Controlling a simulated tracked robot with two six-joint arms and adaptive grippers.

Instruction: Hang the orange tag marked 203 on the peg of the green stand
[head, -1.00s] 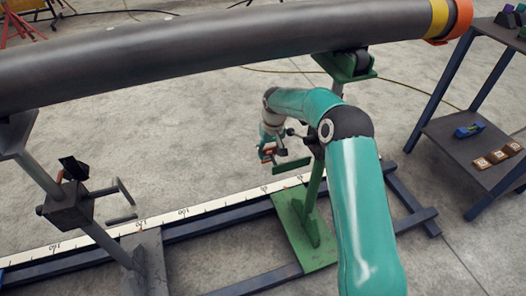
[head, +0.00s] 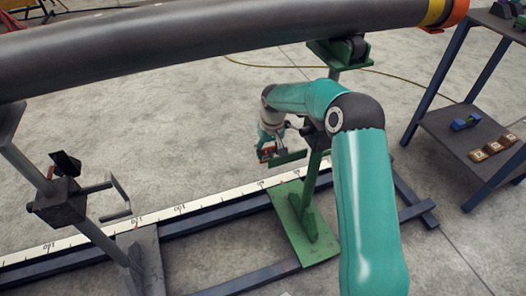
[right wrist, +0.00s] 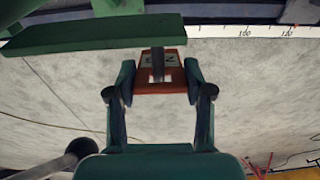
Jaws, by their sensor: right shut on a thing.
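The green stand (head: 305,222) stands on the blue frame, with a flat green bar (head: 287,158) reaching left from its post. In the right wrist view the bar (right wrist: 90,35) crosses the upper part. A dark peg (right wrist: 158,65) extends from the bar over the middle of the orange tag (right wrist: 173,80). The tag's digits are partly covered by the peg; I cannot tell whether the peg is through a hole. My right gripper (right wrist: 154,88) is shut on the tag, beside the bar in the head view (head: 267,150). My left gripper is not in view.
A large grey pipe (head: 200,40) runs across above the stand. A dark stand with a crank handle (head: 65,205) is at left. A white scale strip (head: 155,215) runs along the frame. A shelf (head: 455,150) with small blocks is at right.

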